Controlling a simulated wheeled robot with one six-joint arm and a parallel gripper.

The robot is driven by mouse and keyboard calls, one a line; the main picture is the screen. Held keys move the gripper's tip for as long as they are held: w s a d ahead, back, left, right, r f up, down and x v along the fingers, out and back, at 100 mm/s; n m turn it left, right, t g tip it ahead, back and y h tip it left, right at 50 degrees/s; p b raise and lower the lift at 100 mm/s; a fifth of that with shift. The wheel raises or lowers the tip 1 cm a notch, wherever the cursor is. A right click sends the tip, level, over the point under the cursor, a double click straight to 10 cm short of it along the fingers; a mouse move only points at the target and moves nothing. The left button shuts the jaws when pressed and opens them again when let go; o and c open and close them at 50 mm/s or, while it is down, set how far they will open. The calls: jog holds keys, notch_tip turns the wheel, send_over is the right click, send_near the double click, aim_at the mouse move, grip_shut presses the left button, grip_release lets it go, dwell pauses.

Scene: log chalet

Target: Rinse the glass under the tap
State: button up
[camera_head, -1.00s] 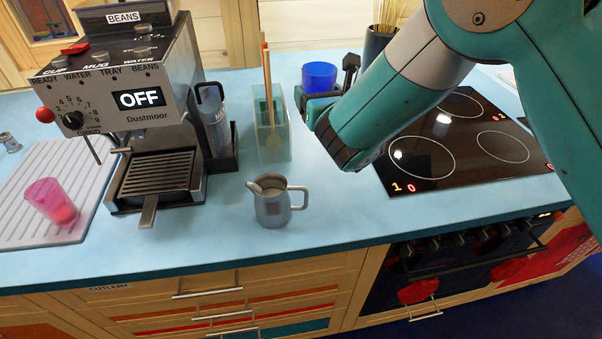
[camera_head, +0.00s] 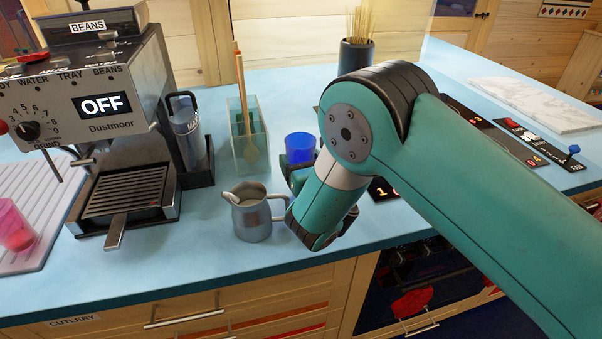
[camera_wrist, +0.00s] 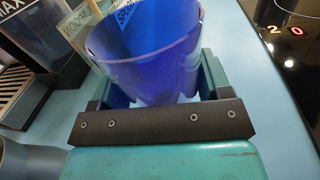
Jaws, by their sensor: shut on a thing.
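A blue glass (camera_head: 300,147) is held upright by my gripper (camera_head: 292,168), above the blue counter and right of the utensil holder. In the wrist view the blue glass (camera_wrist: 145,55) sits between the two fingers of my gripper (camera_wrist: 158,92), which are shut on it. My arm hides part of the gripper in the head view. A second glass, pink (camera_head: 14,226), stands on the ribbed board at the left edge. No tap shows in either view.
A coffee machine (camera_head: 100,110) reading OFF stands at left. A metal jug (camera_head: 252,216) stands close left of my wrist. A utensil holder (camera_head: 246,150) stands behind the jug. My arm covers much of the hob (camera_head: 480,125). A marble slab (camera_head: 535,105) lies at far right.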

jog(key=shift+f, duration=1.45)
jog(key=shift+f, duration=0.1)
jog(key=shift+f, duration=0.15)
jog(key=o, duration=1)
jog(key=shift+o, duration=0.2)
